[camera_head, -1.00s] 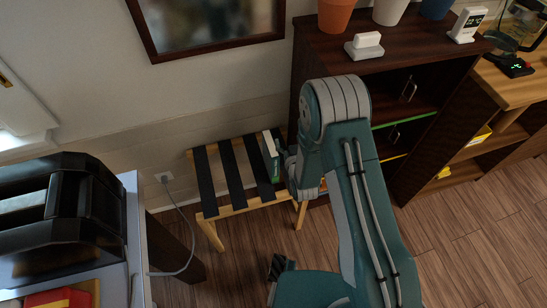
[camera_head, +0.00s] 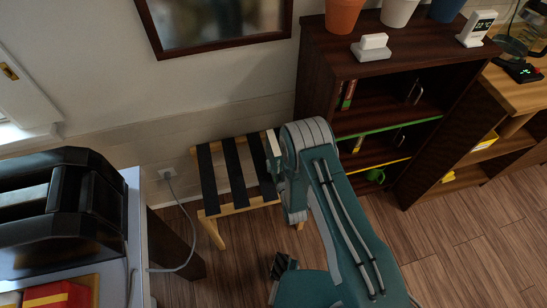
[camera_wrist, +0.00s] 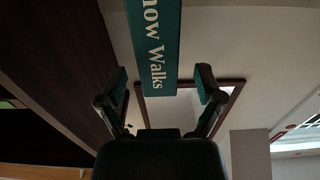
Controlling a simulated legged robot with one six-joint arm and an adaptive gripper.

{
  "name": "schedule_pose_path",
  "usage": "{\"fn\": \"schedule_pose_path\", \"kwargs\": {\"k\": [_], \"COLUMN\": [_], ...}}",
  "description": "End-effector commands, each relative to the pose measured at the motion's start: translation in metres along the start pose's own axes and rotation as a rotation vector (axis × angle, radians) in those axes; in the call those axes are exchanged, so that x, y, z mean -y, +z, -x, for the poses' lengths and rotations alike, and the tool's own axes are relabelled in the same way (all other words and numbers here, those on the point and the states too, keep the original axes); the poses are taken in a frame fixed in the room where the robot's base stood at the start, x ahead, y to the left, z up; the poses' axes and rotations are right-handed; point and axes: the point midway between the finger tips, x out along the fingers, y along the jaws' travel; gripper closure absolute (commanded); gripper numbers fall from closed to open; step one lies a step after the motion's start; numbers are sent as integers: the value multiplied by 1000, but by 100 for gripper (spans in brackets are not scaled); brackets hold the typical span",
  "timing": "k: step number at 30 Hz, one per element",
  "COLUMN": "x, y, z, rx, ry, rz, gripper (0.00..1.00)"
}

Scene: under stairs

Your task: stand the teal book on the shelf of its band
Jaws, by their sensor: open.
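The teal book (camera_head: 273,146) stands upright at the right end of the slatted rack (camera_head: 230,211), its pale page edge showing. In the wrist view its teal spine (camera_wrist: 155,45) with the words "now Walks" runs down from the top edge, between my fingers. My gripper (camera_wrist: 162,84) is open, one finger on each side of the spine, with gaps on both sides. In the head view my arm hides the gripper and part of the book. The dark bookcase (camera_head: 329,56) has a green band (camera_head: 390,127) and a yellow band (camera_head: 380,166) on its shelf edges.
A slim red-and-green book (camera_head: 348,95) and a wire bookend (camera_head: 413,92) stand in the upper compartment. Pots and a small white stand (camera_head: 371,47) top the bookcase. A desk with a black machine (camera_head: 60,215) is at left.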

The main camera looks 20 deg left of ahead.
Motion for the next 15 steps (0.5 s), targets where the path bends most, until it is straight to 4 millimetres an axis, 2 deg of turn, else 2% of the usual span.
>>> {"fn": "schedule_pose_path", "kwargs": {"k": [9, 15], "x": [0, 0], "y": [2, 2], "z": [-44, -50], "rx": [-2, 0], "ry": [1, 1], "rz": [0, 0], "gripper": [14, 14]}}
